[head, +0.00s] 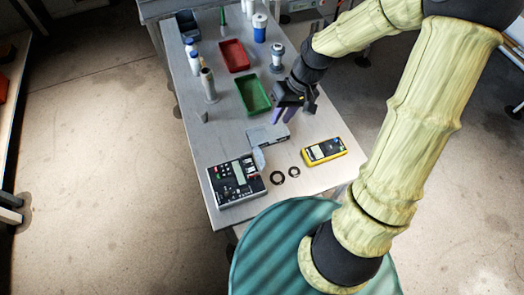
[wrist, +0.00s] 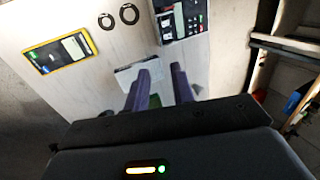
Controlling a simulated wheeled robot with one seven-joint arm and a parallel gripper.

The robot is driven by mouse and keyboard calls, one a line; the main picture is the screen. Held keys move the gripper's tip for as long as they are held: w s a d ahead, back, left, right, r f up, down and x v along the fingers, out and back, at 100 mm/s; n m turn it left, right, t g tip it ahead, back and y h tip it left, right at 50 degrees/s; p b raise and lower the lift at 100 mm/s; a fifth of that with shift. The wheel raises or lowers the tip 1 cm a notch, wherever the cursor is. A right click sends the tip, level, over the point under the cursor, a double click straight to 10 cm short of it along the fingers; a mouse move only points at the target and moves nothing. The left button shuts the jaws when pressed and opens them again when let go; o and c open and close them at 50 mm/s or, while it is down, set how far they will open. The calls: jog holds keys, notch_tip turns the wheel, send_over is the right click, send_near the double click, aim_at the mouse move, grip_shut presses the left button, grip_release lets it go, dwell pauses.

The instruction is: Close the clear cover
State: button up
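A black and grey control unit (head: 237,181) with a small screen and red buttons lies at the near left of the table. A small translucent piece (head: 259,158) stands at its right rear corner and looks like the clear cover, raised; its hinge is too small to make out. A flat light-grey box (head: 267,136) lies just behind it. My gripper (head: 283,116) points down above the table, behind the grey box, with its purple fingers apart and nothing between them. In the wrist view the fingers (wrist: 160,80) overlap the grey box (wrist: 127,76); the control unit (wrist: 181,18) is beyond.
A yellow meter (head: 323,151) and two black rings (head: 278,177) lie right of the control unit. A green tray (head: 253,95), a red tray (head: 233,56) and several bottles stand farther back. The table's left edge near the unit is clear.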

aim_at(259, 156)
dwell(0.3)
jog(key=p+x, duration=0.1)
jog(key=x, duration=1.6)
jog(key=shift+a+f+p, duration=0.15)
jog(key=shift+f+p, duration=0.05)
jog(key=shift+p, duration=0.1)
jog(key=shift+c, duration=0.5)
grip_shut()
